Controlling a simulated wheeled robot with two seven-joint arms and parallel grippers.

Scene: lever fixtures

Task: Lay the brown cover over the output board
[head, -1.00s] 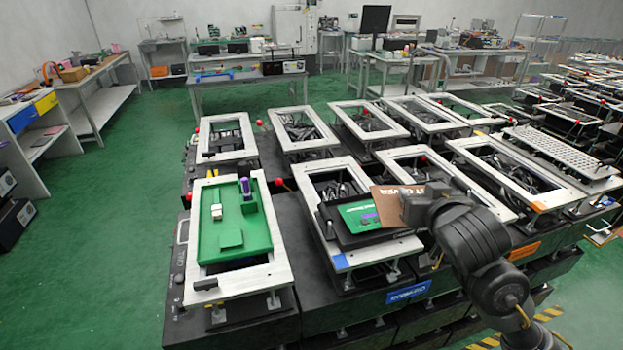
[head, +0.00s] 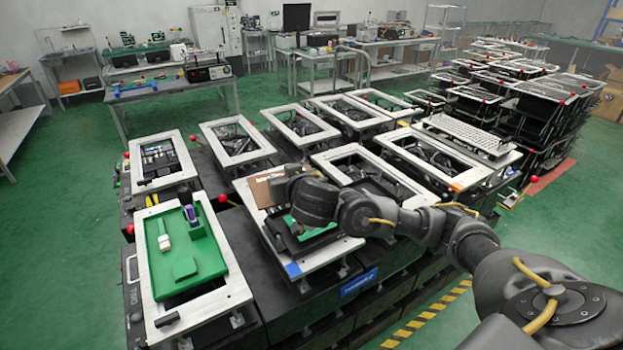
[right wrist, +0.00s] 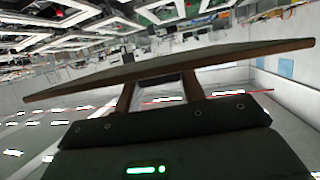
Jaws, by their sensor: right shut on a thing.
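The brown cover (head: 264,186) is a thin flat plate with lettering, above the back left end of the middle fixture in the head view. It also shows edge-on in the right wrist view (right wrist: 215,58), pinched by my right gripper (right wrist: 158,85). In the head view my right wrist hides the gripper's fingers and part of the cover. The green output board (head: 322,233) lies in the black tray of that fixture, mostly hidden under my wrist. I cannot tell whether the cover touches anything. My left gripper is not in view.
A white-framed fixture (head: 240,290) with a green tray (head: 212,255), holding a white and a purple part, stands to the left. More white-framed fixtures (head: 237,140) stand close behind and to the right. Red ball-ended levers (head: 222,198) stick up between them. Green floor is open at left.

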